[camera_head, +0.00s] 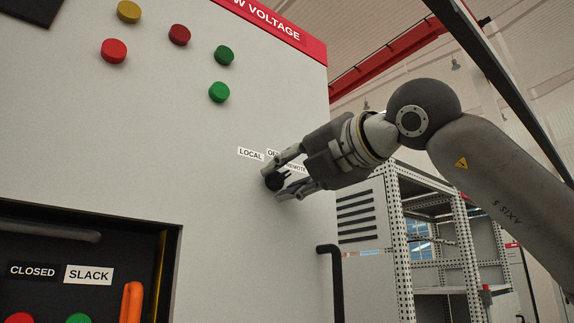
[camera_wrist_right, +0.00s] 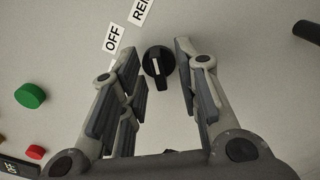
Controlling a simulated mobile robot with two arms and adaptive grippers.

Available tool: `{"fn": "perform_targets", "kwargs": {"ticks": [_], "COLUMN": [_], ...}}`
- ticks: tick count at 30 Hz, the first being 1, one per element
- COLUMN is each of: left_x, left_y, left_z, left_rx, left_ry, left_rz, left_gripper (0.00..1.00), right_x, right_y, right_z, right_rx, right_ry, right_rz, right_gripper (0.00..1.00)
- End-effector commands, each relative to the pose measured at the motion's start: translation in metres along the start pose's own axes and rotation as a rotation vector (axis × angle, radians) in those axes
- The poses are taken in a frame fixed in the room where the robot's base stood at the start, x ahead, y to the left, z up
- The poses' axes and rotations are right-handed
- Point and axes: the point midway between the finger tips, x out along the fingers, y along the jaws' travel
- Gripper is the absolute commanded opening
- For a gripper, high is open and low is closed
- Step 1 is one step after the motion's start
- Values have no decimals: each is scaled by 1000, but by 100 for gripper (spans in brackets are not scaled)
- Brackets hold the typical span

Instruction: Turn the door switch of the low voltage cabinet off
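The door switch is a small black rotary knob (camera_head: 273,182) on the light grey door of the low voltage cabinet (camera_head: 215,150). The labels LOCAL (camera_head: 251,154), OFF and REMOTE are above it, partly hidden by my right gripper in the head view. In the right wrist view the knob (camera_wrist_right: 158,68) shows a white mark, and the OFF label (camera_wrist_right: 112,38) is up and left of it. I cannot tell surely which label the mark faces. My right gripper (camera_head: 276,183) is open, with a finger on either side of the knob and gaps visible. My left gripper is not in view.
Red (camera_head: 114,50), green (camera_head: 219,92) and yellow (camera_head: 129,12) buttons are on the door to the upper left. A recessed panel with an orange handle (camera_head: 132,302) is at the lower left. A black handle (camera_head: 332,275) and perforated racks (camera_head: 396,200) are at the right.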

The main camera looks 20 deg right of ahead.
Motion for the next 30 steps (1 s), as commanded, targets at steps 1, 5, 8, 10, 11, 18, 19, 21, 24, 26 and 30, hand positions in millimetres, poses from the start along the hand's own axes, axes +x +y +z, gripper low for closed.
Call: {"fn": "perform_targets", "kwargs": {"ticks": [1, 5, 8, 10, 11, 18, 19, 21, 24, 26, 30], "left_x": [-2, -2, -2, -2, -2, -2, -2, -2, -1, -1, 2], "left_y": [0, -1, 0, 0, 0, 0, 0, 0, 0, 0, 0], "left_z": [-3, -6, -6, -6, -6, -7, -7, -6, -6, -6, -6], "left_rx": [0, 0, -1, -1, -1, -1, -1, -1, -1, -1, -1], "left_ry": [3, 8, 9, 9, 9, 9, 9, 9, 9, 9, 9], "left_rz": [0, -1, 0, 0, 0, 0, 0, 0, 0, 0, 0], "left_gripper": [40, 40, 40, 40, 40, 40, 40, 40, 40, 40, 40], "right_x": [3, 5, 5, 5, 4, 4, 4, 4, 4, 4, 4], "right_y": [0, 0, 0, 0, 0, 0, 0, 0, -1, -1, -1], "right_z": [0, 0, 0, -1, -1, 0, 0, 0, -1, -1, -2], "right_rx": [0, 0, 0, 0, 0, 0, 0, 0, -3, -8, -43], "right_ry": [0, 0, 0, 0, 0, 0, 0, 0, 1, 1, 1], "right_rz": [-1, 0, 0, 0, 0, 0, 0, 0, 0, 0, 1], "right_gripper": [30, 30, 30, 30, 26, 0, 0, 0, 0, 0, 0]}}
